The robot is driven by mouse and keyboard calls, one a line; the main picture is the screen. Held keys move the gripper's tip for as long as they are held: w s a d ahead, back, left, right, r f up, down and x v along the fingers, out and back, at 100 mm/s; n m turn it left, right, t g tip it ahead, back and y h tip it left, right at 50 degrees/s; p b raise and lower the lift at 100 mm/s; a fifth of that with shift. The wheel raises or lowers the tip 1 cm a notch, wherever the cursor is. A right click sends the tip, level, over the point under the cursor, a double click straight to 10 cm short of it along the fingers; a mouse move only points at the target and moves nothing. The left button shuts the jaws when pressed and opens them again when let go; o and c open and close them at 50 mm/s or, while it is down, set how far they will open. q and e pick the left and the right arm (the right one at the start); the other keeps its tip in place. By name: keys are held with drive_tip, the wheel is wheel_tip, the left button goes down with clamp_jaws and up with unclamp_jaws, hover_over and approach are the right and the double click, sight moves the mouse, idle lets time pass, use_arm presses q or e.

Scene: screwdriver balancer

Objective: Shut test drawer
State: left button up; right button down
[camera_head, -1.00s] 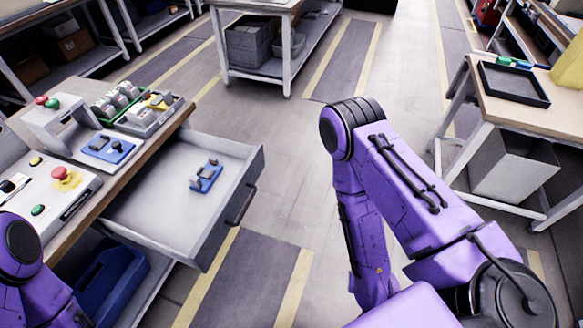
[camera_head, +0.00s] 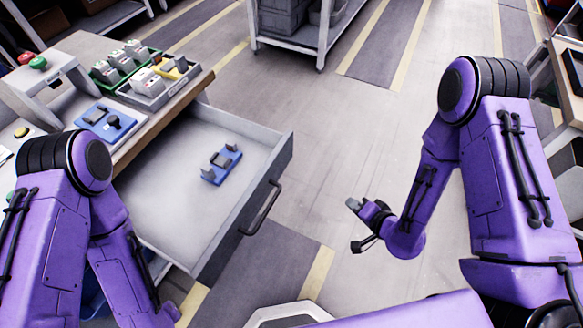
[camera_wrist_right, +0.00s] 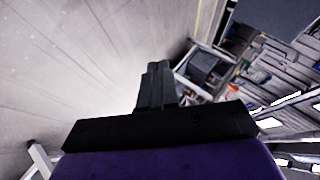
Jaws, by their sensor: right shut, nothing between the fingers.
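The test drawer (camera_head: 243,235) is pulled out from under the workbench at the left. It is a light grey box with a dark bar handle (camera_head: 261,208) on its front. A blue fixture with grey clamps (camera_head: 221,165) lies inside it. My right gripper (camera_head: 354,204) is shut and empty, over the floor to the right of the drawer front and apart from the handle. Its dark fingers (camera_wrist_right: 155,85) are together in the right wrist view. My left arm comes in at the lower left, in front of the bench, and its gripper is not in view.
The workbench (camera_head: 150,128) carries a blue fixture (camera_head: 106,122), a green-edged tray (camera_head: 118,64) and a grey frame with red and green buttons (camera_head: 50,85). A grey shelf cart (camera_head: 300,40) stands at the back. The floor right of the drawer is clear.

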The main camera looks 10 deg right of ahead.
sight(285, 157)
drive_tip(key=w+a+r+y+b, duration=0.1)
drive_tip(key=w+a+y+b, duration=0.1)
drive_tip(key=w+a+y, duration=0.1)
drive_tip(key=w+a+r+n+y+b, duration=0.1)
drive_tip(key=w+a+r+y+b, duration=0.1)
drive_tip(key=w+a, duration=0.4)
drive_tip(key=w+a+r+y+b, duration=0.2)
drive_tip(key=w+a+y+b, duration=0.2)
drive_tip(key=a+y, duration=0.1)
drive_tip(key=shift+w+a+r+n+t+y, duration=0.3)
drive_tip(key=shift+w+n+y, duration=0.1)
drive_tip(key=shift+y, duration=0.3)
use_arm(q)
wheel_tip(285, 157, down, 11)
drive_tip(key=shift+s, duration=0.45)
